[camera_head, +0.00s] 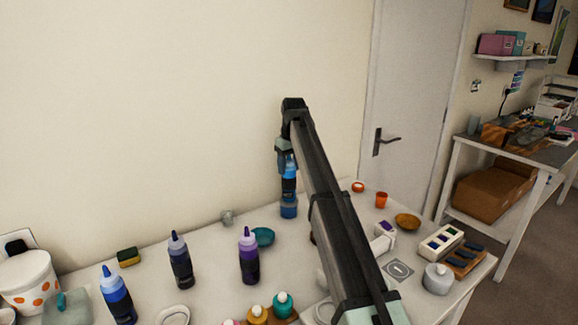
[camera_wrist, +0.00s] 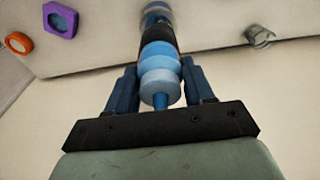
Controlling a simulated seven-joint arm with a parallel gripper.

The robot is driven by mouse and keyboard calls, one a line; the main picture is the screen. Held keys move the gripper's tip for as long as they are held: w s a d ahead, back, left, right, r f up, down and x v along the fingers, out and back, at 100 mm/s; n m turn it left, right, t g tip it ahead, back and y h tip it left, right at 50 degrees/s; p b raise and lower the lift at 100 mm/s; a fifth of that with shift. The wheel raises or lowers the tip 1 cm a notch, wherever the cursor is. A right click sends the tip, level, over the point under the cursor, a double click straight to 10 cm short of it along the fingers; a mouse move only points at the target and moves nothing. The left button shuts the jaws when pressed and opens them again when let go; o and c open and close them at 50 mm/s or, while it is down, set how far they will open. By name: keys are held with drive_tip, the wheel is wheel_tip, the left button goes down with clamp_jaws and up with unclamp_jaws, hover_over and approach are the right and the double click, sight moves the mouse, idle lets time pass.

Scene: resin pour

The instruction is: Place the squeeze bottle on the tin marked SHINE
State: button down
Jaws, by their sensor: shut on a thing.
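My gripper (camera_head: 287,163) is shut on a blue squeeze bottle (camera_head: 289,199) with a dark band, held upright near the back of the table. In the wrist view, my gripper's fingers (camera_wrist: 160,92) flank the light blue upper part of the bottle (camera_wrist: 160,58). I cannot tell whether the bottle's base touches anything below. No marking SHINE is readable in either view, so I cannot pick out that tin. My arm hides part of the table to the right of the bottle.
More squeeze bottles stand at left: blue (camera_head: 117,297), dark (camera_head: 180,262) and purple (camera_head: 249,257). A small grey cup (camera_head: 227,217) and a teal bowl (camera_head: 263,237) are near the held bottle. An orange cup (camera_head: 382,200) and wooden bowl (camera_head: 407,221) are at right.

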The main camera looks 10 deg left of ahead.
drive_tip(key=shift+f, duration=0.1)
drive_tip(key=shift+c, duration=2.1)
unclamp_jaws()
wheel_tip(320, 180, up, 12)
drive_tip(key=s+d, duration=0.1)
